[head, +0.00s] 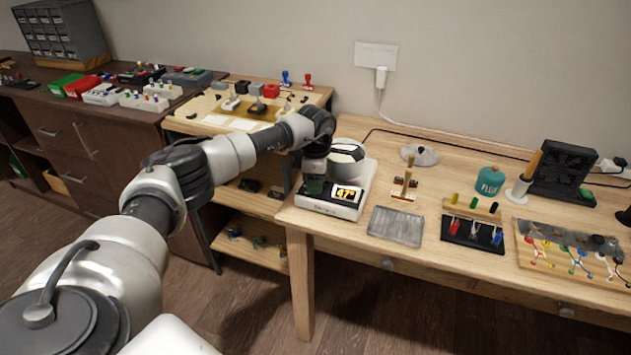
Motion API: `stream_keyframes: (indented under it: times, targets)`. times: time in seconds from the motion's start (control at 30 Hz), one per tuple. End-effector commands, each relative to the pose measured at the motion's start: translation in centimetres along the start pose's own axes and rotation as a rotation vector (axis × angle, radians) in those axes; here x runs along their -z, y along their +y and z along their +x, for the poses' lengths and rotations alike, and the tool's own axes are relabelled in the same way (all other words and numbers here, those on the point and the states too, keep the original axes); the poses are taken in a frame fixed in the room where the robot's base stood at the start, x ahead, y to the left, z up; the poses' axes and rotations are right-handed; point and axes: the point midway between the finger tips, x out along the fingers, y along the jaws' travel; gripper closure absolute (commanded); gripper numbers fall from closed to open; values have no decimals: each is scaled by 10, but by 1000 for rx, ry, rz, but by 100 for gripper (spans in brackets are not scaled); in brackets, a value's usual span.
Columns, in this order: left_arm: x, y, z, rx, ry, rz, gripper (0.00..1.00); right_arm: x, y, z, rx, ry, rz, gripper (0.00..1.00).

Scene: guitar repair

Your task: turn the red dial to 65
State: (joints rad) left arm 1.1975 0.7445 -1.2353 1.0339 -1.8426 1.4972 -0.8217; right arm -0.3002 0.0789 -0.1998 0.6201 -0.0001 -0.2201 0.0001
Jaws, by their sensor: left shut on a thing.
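A white station (330,206) stands at the left end of the light wooden workbench. Its lit display (346,192) shows orange digits that look like 47. My left gripper (314,185) points down onto the front left of the station, just left of the display. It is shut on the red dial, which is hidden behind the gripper. My right gripper is not in view.
A rounded white and dark part (347,152) rises at the station's back, close to my gripper. To the right are a grey metal tray (396,226), a small brush-like tool (405,187), a teal flux jar (490,181) and a black fan unit (563,171).

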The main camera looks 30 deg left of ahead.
Motion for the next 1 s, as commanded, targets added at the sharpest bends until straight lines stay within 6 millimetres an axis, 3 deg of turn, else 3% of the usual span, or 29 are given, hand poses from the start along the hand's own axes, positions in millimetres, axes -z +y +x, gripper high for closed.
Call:
stream_keyframes:
  times: [0.13,0.17,0.3,0.67,1.0]
  targets:
    - [0,1,-2,-3,-2,-2,92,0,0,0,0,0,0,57]
    - [0,1,-2,-3,-2,-2,64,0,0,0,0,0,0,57]
    - [0,1,-1,-3,-2,-2,43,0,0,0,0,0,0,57]
    - [0,1,-6,-3,-2,-2,43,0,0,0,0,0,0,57]
    - [0,1,-68,-5,-3,-2,43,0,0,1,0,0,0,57]
